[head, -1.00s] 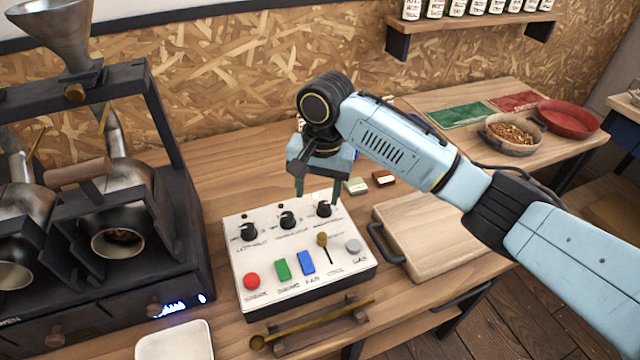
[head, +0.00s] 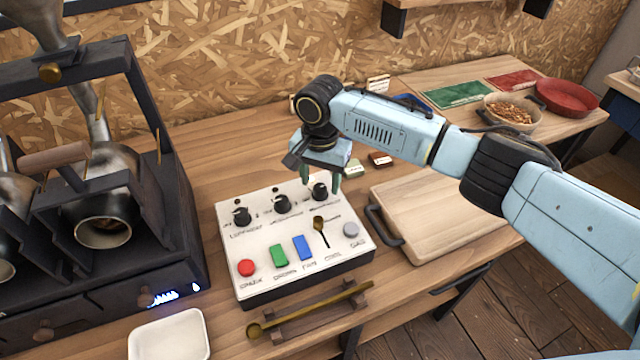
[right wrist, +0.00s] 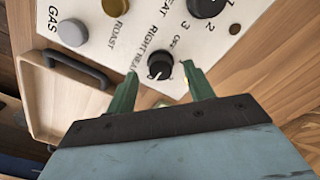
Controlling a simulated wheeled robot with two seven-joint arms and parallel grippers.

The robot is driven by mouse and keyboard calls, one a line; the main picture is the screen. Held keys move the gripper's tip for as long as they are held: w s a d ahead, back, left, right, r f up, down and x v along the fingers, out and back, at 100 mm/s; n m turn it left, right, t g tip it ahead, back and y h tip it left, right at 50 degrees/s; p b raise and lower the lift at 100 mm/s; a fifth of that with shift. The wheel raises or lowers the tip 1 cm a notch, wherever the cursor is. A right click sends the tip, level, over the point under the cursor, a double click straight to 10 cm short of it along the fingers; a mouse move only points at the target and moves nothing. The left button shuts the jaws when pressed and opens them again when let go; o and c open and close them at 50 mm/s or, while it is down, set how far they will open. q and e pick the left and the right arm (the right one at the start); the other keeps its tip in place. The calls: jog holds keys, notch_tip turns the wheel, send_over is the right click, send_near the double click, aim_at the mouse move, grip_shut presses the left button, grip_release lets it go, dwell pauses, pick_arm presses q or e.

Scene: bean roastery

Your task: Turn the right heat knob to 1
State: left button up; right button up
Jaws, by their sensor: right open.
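The right heat knob (head: 320,191) is a black dial at the back right of the white control panel (head: 228,232). My left gripper is out of view.
Two more black knobs (head: 282,204) sit left of it. A red button (head: 246,267), green and blue switches, a lever (head: 320,228) and a grey button (head: 351,230) lie in front. A wooden board (head: 425,215) is right; the roaster (head: 180,230) is left.

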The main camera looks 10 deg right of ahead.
jog(key=shift+f, duration=0.7)
